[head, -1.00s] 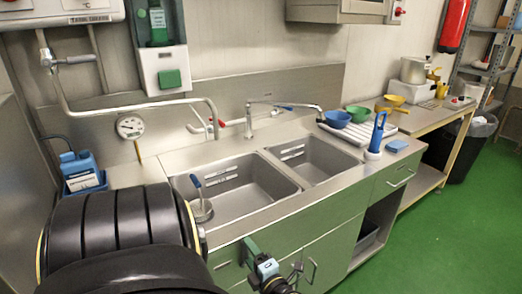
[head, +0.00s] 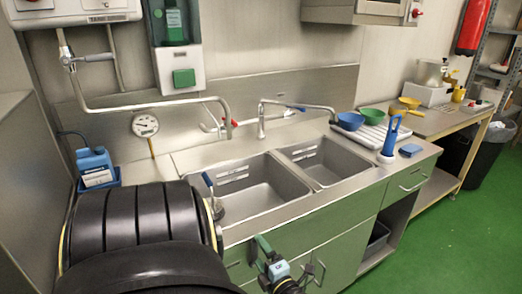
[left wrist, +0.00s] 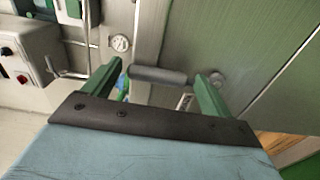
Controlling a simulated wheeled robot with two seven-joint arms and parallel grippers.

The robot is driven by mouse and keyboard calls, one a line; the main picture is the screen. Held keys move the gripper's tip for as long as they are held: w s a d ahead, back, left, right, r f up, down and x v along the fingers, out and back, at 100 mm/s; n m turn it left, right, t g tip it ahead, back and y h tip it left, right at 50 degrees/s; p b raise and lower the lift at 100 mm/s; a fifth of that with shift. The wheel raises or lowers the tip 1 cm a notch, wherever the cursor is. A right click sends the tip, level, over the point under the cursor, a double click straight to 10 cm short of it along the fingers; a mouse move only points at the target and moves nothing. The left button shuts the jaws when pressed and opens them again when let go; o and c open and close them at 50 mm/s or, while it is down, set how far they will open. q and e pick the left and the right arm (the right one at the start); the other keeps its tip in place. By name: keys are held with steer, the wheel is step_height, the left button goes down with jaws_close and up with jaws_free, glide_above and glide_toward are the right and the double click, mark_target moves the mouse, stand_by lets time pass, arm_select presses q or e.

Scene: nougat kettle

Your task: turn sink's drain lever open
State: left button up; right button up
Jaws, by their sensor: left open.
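The steel sink (head: 262,190) has two basins set in the counter. My left gripper (head: 258,247) is at the sink cabinet's front, just below the counter's front edge, with green fingers. In the left wrist view, the left gripper (left wrist: 160,88) is open, its fingers apart. A short grey bar (left wrist: 158,75) shows across the gap between the fingers; it may be the drain lever, but I cannot tell for sure, nor whether it touches them. My right gripper is not in view.
A faucet (head: 262,120) stands behind the basins. A blue jug (head: 95,167) stands at the counter's left. A blue-handled tool (head: 391,138) and bowls (head: 349,121) are at the right. Green floor is free at right.

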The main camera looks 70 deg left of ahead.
arm_select(q)
steer(key=d, duration=0.7)
steer(key=shift+w+d+b, duration=0.15)
steer(key=shift+w+b, duration=0.2)
steer(key=shift+w, duration=0.1)
steer(key=w+d+f+m+t+h, duration=0.8)
steer(key=w+d+f+m+t, duration=0.55)
steer(key=m, duration=0.65)
steer(key=s+d+f+m+h, duration=0.5)
steer(key=s+f+m+h, duration=0.15)
steer(key=f+m, duration=0.2)
steer(key=s+d+f+m+g+h, duration=0.35)
steer(key=s+f+m+g, duration=0.3)
steer(key=s+f, duration=0.6)
steer(key=s+a+f+m+g, duration=0.1)
steer(key=s+a+m+g, duration=0.1)
steer(key=s, duration=0.5)
steer(key=s+a+f+m+g, duration=0.1)
steer(key=s+a+m+g, duration=0.1)
steer(key=s, duration=0.6)
steer(key=shift+s+f+m, duration=0.2)
steer(key=shift+f+m, duration=0.05)
steer(key=shift+m, duration=0.15)
